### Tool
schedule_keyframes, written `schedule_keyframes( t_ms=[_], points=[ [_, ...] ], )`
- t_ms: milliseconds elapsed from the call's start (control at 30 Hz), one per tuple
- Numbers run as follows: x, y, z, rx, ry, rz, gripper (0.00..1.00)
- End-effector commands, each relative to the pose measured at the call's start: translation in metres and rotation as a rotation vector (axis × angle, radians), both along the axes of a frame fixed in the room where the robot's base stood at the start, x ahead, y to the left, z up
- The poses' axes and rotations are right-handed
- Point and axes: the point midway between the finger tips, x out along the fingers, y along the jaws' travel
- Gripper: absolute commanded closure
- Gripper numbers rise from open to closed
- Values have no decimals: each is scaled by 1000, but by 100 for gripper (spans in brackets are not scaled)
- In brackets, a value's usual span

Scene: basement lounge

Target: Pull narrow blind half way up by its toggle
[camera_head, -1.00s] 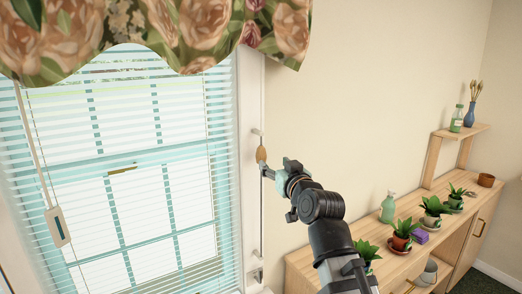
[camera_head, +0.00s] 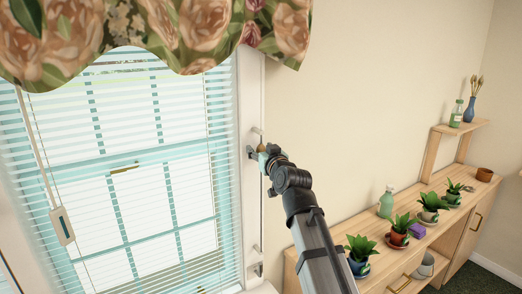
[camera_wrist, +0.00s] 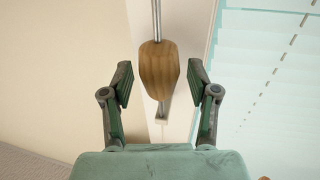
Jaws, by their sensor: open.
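A wooden toggle (camera_wrist: 159,70) hangs on a thin metal rod or cord in the wrist view. My gripper (camera_wrist: 160,78) is open, with one finger on each side of the toggle and a visible gap to each; it is not gripped. In the head view my gripper (camera_head: 257,153) is at the right side of the window frame and largely hides the toggle (camera_head: 262,148). A light slatted blind (camera_head: 60,104) hangs lowered over the window, left of my gripper. I cannot tell whether this is the narrow blind.
A floral valance (camera_head: 150,40) covers the window top. A wooden shelf unit (camera_head: 378,268) with potted plants and a green bottle (camera_head: 386,204) stands at the right. The wall between is bare.

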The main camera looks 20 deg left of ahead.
Motion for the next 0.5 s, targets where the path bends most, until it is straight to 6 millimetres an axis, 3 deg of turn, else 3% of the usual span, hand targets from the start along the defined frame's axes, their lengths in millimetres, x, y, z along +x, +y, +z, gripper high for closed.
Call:
schedule_keyframes(
  t_ms=[67, 233, 500],
  points=[
    [0, 0, 0, 0, 0, 0, 40],
    [0, 0, 0, 0, 0, 0, 97],
    [0, 0, -2, 0, 0, 0, 100]
  ],
)
